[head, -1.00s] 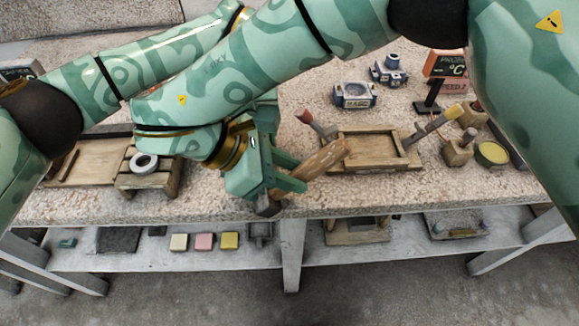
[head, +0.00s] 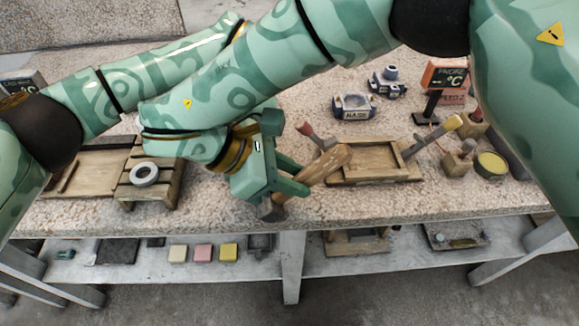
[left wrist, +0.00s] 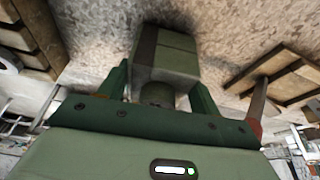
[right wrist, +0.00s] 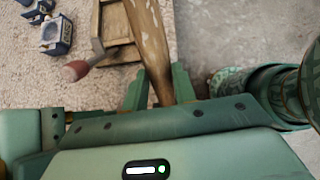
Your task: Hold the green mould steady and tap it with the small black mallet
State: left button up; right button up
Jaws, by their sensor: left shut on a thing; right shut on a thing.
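My right gripper (head: 290,177) is shut on the mallet's wooden handle (head: 326,165) above the front of the table. The handle slants up to the right, and the mallet's dark head (head: 270,210) is low on the other side of the gripper, near the table's front edge. In the right wrist view the handle (right wrist: 150,45) runs out between the fingers. In the left wrist view my left gripper (left wrist: 158,92) is shut on the green mould (left wrist: 170,58), a blocky piece above the speckled tabletop. In the head view my right arm hides the left gripper and mould.
A wooden tray (head: 413,173) with tools leaning on it lies right of the mallet. A wooden stand with a white ring (head: 144,174) is at the left.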

dwell(0.4)
jog(key=shift+s+a+f, duration=0.1)
jog(key=shift+s+a, duration=0.2)
jog(key=shift+s, duration=0.35)
jog(key=shift+w, duration=0.15)
